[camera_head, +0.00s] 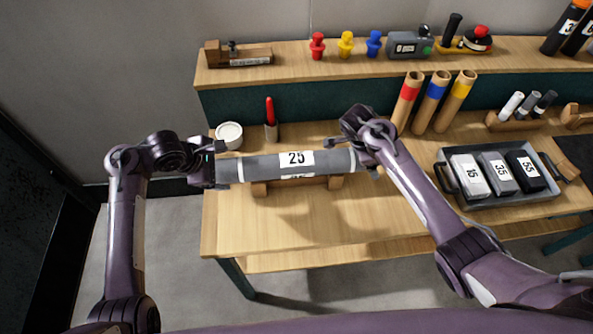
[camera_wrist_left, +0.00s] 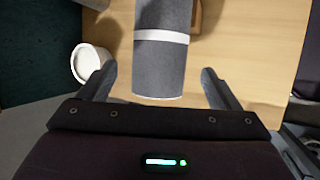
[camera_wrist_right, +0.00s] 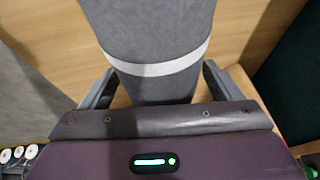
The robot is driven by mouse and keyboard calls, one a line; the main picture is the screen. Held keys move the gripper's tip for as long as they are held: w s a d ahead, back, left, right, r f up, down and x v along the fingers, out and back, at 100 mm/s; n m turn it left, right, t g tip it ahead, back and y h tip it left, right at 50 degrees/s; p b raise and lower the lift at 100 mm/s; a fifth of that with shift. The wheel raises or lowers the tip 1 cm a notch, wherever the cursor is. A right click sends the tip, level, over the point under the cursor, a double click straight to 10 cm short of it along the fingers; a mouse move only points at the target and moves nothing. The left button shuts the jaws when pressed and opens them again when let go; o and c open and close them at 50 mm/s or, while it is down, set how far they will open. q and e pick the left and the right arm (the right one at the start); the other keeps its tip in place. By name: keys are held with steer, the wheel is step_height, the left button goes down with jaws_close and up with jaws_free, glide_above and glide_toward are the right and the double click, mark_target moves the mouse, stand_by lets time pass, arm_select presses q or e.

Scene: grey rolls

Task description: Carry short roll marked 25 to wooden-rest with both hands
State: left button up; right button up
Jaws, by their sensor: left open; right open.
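The short grey roll marked 25 (camera_head: 265,166) lies level along the wooden rest (camera_head: 260,188) on the table, its white label facing up. I cannot tell whether it touches the rest. My left gripper (camera_head: 222,170) is open at the roll's left end. In the left wrist view the roll's end (camera_wrist_left: 160,75) sits between the open fingers (camera_wrist_left: 160,92), with gaps on both sides. My right gripper (camera_head: 362,160) is at the right end and partly hides it. In the right wrist view the roll (camera_wrist_right: 155,40) passes between the open fingers (camera_wrist_right: 155,88).
A white cup (camera_head: 229,135) and a red marker in a holder (camera_head: 270,120) stand behind the roll's left end. Cardboard tubes (camera_head: 430,103) stand behind my right gripper. A grey tray (camera_head: 508,203) with numbered blocks is at right. The table front (camera_head: 300,235) is clear.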

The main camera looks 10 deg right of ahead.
arm_select(q)
steer(key=shift+s+a+r, duration=0.2)
steer(key=shift+a+r, duration=0.05)
steer(key=shift+r, duration=0.3)
arm_select(e)
steer(key=shift+a+r, duration=0.1)
steer(key=shift+r, duration=0.15)
steer(key=v, duration=1.1)
steer(key=shift+r, duration=0.25)
